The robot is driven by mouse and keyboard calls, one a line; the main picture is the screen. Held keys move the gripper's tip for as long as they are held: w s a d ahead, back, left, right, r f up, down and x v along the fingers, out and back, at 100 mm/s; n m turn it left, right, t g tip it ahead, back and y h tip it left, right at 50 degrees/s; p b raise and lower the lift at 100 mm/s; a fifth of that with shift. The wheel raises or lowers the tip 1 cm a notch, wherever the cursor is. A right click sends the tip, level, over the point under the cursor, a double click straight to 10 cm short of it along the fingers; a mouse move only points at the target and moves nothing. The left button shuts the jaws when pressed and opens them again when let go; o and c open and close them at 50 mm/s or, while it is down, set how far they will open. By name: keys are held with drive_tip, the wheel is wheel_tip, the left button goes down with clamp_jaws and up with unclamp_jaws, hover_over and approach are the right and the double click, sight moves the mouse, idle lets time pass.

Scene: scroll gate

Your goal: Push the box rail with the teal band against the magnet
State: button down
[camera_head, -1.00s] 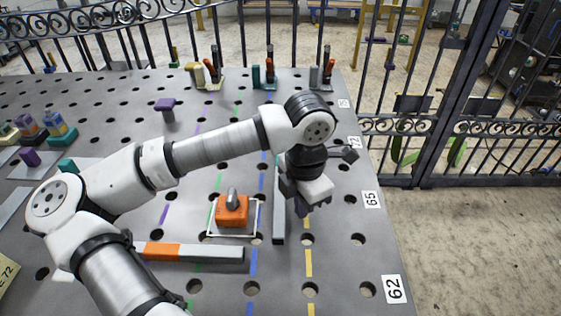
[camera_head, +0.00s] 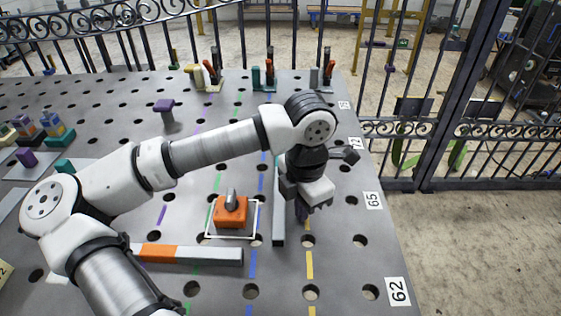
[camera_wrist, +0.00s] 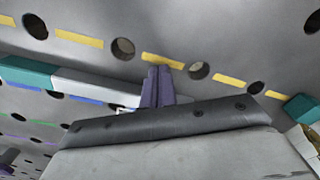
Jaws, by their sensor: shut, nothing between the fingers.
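The teal-banded box rail (camera_head: 279,220) lies lengthwise on the table, grey at its near end. Its teal band shows at the left in the wrist view (camera_wrist: 28,75). The magnet (camera_head: 230,212) is an orange block with a grey knob, standing inside a white outline left of the rail, with a narrow gap between them. My gripper (camera_head: 303,211) is low on the rail's right side, opposite the magnet. Its purple fingers (camera_wrist: 157,88) are shut together and empty, beside the rail's grey part. I cannot tell whether they touch the rail.
An orange-banded rail (camera_head: 190,254) lies crosswise in front of the magnet. Toggle clamps (camera_head: 264,76) stand along the far edge, and a purple knob-like piece (camera_head: 166,108) stands at the back left. The table right of my gripper is clear up to its edge.

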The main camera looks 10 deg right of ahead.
sight(280, 211)
drive_tip(key=shift+a, duration=0.1)
idle(0.4)
drive_tip(key=shift+w+a+b, duration=0.2)
drive_tip(key=shift+a+b, duration=0.25)
drive_tip(key=shift+a, duration=0.6)
drive_tip(key=shift+w+a+b, duration=0.25)
drive_tip(key=shift+a+b, duration=0.15)
drive_tip(key=shift+a, duration=0.65)
drive_tip(key=shift+w+a+b, duration=0.2)
drive_tip(key=shift+a+b, duration=0.25)
drive_tip(key=shift+a, duration=0.6)
drive_tip(key=shift+d, duration=0.15)
drive_tip(key=shift+s+d+b, duration=0.25)
drive_tip(key=shift+d+b, duration=0.05)
drive_tip(key=shift+d, duration=0.75)
drive_tip(key=shift+r+p, duration=2.15)
drive_tip(key=shift+r, duration=1.9)
